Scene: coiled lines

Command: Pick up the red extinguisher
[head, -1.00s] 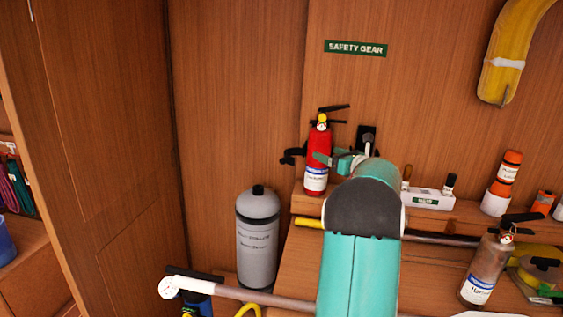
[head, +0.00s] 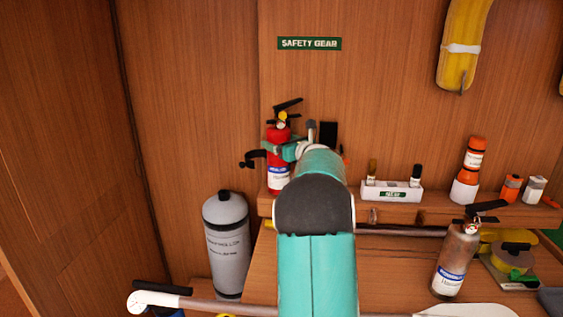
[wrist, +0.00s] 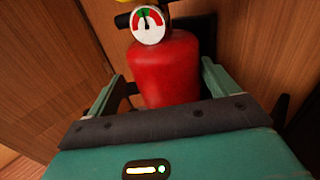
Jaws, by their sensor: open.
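The red extinguisher (head: 278,158) stands upright on the wooden ledge at the back wall, with a black handle and a white label. My teal gripper (head: 282,150) is at its upper body in the head view, and my arm hides part of its right side. In the wrist view the red extinguisher (wrist: 165,70) sits between the two fingers of my open gripper (wrist: 160,88), one finger on each side. Its round gauge faces the camera. I cannot tell whether either finger touches it.
A grey cylinder (head: 227,245) stands below at the left. A white box (head: 392,191), orange flares (head: 469,168) and a brownish extinguisher (head: 457,262) are to the right. A pole (head: 235,307) crosses in front. A yellow float (head: 464,40) hangs on the wall.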

